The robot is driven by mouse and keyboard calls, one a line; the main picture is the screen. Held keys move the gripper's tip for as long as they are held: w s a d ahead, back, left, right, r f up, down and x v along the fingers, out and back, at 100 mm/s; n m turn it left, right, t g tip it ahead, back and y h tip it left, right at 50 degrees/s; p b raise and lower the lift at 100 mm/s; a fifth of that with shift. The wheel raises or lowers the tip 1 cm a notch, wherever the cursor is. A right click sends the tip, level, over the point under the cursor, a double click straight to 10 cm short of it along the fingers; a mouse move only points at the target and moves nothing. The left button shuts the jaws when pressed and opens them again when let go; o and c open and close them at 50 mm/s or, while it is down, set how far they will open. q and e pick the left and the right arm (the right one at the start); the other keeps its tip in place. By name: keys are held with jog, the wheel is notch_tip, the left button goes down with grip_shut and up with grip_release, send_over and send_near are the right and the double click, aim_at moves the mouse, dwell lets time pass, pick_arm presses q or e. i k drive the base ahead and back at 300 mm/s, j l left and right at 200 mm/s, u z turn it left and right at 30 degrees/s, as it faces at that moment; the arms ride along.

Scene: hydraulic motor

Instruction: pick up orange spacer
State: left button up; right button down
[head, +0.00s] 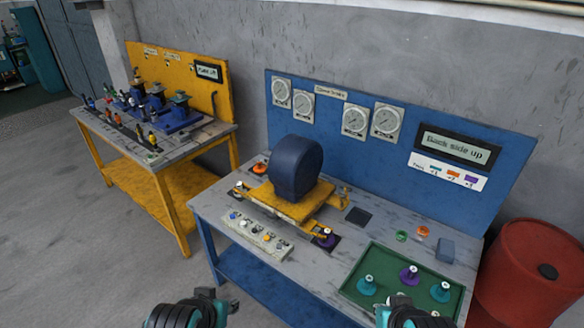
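A small orange ring (423,231), which looks like the orange spacer, lies on the grey top of the blue bench (330,265), toward its right side. A similar green ring (401,235) lies just left of it. My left gripper (208,296) is at the bottom edge, in front of the blue bench and far from the ring. My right gripper (400,304) is at the bottom edge by the green tray's front, nearer than the ring and apart from it. Both grippers are partly cut off, and their fingers do not show clearly.
A green tray (354,291) holds teal and purple pegged parts. A grey-blue block (445,250) stands right of the rings. A dark motor housing (296,168) sits on a yellow fixture (262,196). A display (455,147) reads "Back side up". A red barrel (530,265) stands right.

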aim_at(259, 169)
jog(key=i+j+z, duration=0.1)
jog(key=z, duration=0.25)
jog(key=j+z, duration=0.35)
jog(key=i+j+z, duration=0.1)
jog(key=j+z, duration=0.15)
jog(key=z, duration=0.15)
jog(key=j+z, duration=0.15)
jog(key=j, duration=0.4)
jog(key=j+z, duration=0.15)
jog(key=j, duration=0.35)
jog(key=j+z, duration=0.15)
jog(key=j, duration=0.4)
jog(key=k+j+z, duration=0.15)
jog(key=j, duration=0.35)
jog(key=k+j+z, duration=0.15)
jog(key=j, duration=1.4)
jog(key=i+j, duration=0.15)
jog(key=j, duration=0.9)
